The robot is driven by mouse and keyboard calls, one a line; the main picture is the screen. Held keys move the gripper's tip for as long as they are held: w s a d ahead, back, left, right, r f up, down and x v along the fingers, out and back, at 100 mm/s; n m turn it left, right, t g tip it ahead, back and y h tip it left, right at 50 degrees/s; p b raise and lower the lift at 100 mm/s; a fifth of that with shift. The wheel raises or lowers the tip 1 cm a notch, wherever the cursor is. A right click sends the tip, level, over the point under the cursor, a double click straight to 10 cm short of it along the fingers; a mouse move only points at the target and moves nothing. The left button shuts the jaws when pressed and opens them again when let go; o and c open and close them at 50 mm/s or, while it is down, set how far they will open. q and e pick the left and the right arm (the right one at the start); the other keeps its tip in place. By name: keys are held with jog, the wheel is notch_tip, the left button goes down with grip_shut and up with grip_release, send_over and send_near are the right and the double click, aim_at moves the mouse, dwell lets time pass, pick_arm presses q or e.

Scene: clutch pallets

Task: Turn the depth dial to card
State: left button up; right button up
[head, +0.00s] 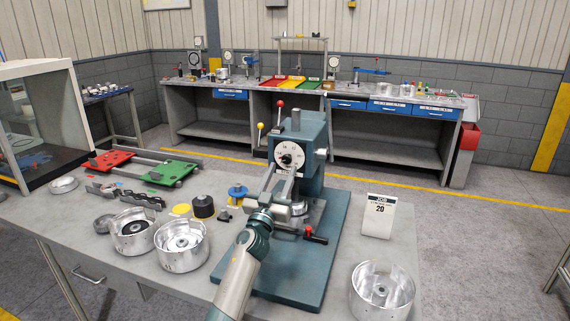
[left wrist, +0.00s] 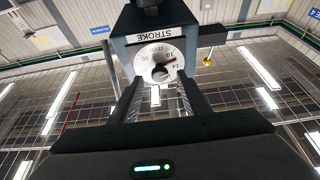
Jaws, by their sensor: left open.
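The depth dial (head: 289,156) is a white round face with a black centre knob on the front of a teal press (head: 313,165). The job card (head: 380,218) stands on the bench at the right and reads 20. My left gripper (head: 281,181) is open in front of the dial. Its fingers (left wrist: 158,92) flank the knob (left wrist: 160,73) from below; contact cannot be told. My right gripper is out of view.
Metal housings (head: 183,246) and (head: 382,291) sit on the bench, with red and green pallets (head: 170,172) at the left. A red-knobbed lever (head: 309,231) sticks out low on the press. Yellow and red ball levers stand at its left.

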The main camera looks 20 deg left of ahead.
aim_at(286, 162)
pick_arm(q)
jog(key=shift+x, duration=1.95)
jog(key=c, duration=1)
